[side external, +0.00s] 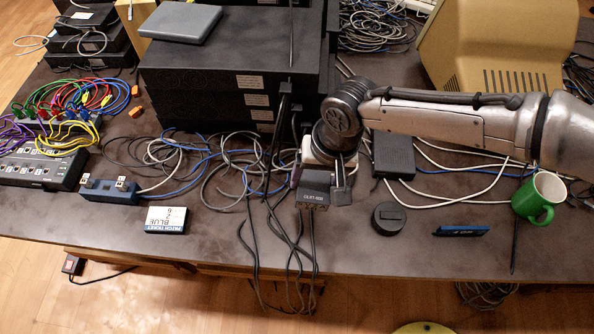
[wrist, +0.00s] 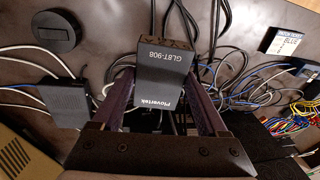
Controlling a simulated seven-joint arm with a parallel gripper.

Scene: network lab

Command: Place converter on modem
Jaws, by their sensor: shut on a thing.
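A small dark box marked "GLBT-908" (side external: 313,194), which looks like the converter, is held in my gripper (side external: 322,180). In the wrist view the box (wrist: 160,85) sits between my two purple-toned fingers, its label facing the camera. My gripper is shut on it. It hangs over dark cables near the front middle of the table; I cannot tell whether it touches them. A flat dark box (side external: 393,155), possibly the modem, lies to the right of my gripper. It also shows at the left of the wrist view (wrist: 66,102). A grey flat device (side external: 180,22) lies on the black stack.
Loose cables (side external: 230,165) spread left of and under my gripper. A black equipment stack (side external: 225,80) stands behind.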

